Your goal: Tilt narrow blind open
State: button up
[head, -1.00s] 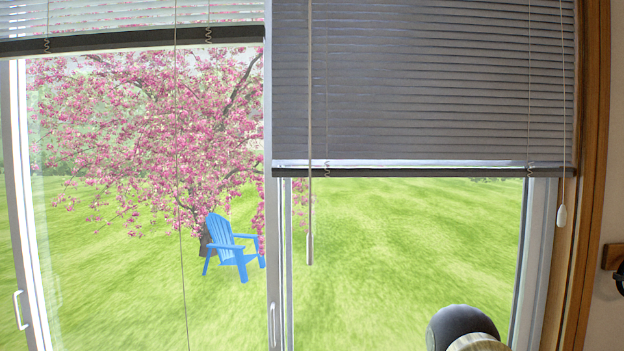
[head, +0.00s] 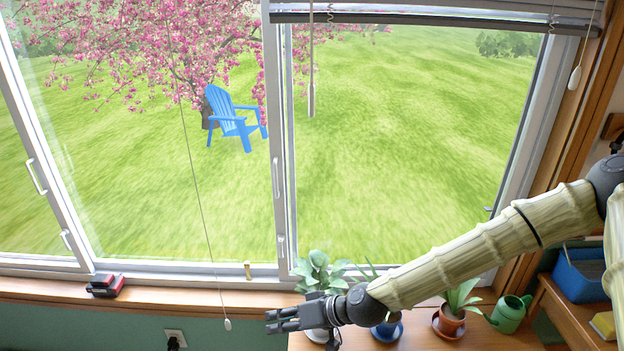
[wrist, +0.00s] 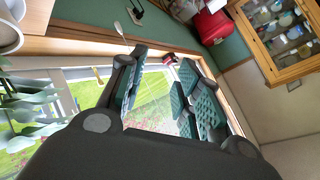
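The right-hand blind shows only its dark bottom rail (head: 430,17) at the top of the head view; its slats are mostly out of frame. Its tilt wand (head: 311,98) hangs in front of the window, with a thicker lower end. A pull cord with a white tassel (head: 575,78) hangs at its right side. My gripper (head: 272,321) is low, near the plants and well below the wand. The wrist view shows its fingers (wrist: 158,95) spread apart with nothing between them. I cannot tell whether the left-hand blind is the wider one.
A long cord with a tassel (head: 227,324) hangs left of my gripper. Potted plants (head: 450,318), a green watering can (head: 509,314) and a blue bin (head: 580,274) stand along the right. A red and black object (head: 105,285) lies on the sill. The space before the window is clear.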

jog(key=w+r+n+t+y, duration=0.1)
jog(key=w+r, duration=0.2)
jog(key=r, duration=0.2)
jog(key=w+r+n+y, duration=0.1)
jog(key=w+r, duration=0.3)
jog(key=r, duration=0.2)
jog(key=n+t+y, duration=0.3)
jog(key=n+t, duration=0.1)
jog(key=n, duration=0.2)
send_near(312, 93)
jog(key=x, duration=0.3)
jog(key=p+x, duration=0.1)
jog(key=x, duration=0.3)
jog(key=p+x, duration=0.1)
jog(key=x, duration=0.2)
jog(key=shift+w, duration=0.4)
grip_shut()
